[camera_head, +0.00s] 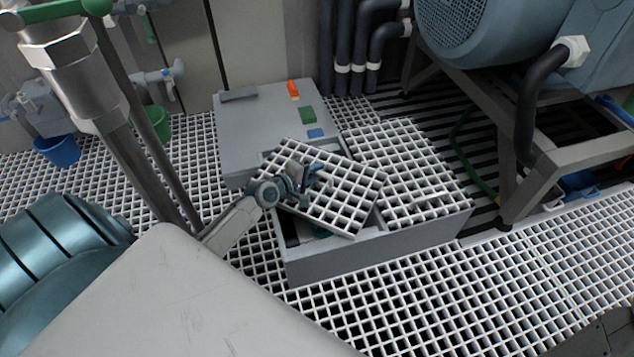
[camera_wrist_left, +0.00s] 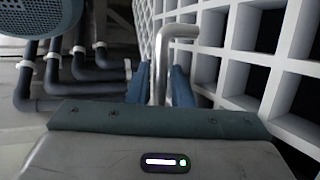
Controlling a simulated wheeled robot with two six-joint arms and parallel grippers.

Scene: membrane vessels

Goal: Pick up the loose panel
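The loose panel (camera_head: 345,198) is a white square grating. It sits askew and turned over the left part of a grey-framed pit, apparently raised above it. My left gripper (camera_head: 310,178) is at the panel's upper left part. In the left wrist view, its blue fingers (camera_wrist_left: 161,88) stand on both sides of a bent metal handle (camera_wrist_left: 160,60) and look closed on it. The panel's grid (camera_wrist_left: 238,65) fills the right of that view. My right gripper is not in view.
A second grating (camera_head: 405,165) covers the right part of the pit frame (camera_head: 375,250). A grey surface (camera_head: 245,125) with small coloured blocks lies behind. A blue motor (camera_head: 490,40) on a stand is at right. Open grating floor (camera_head: 400,310) lies in front.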

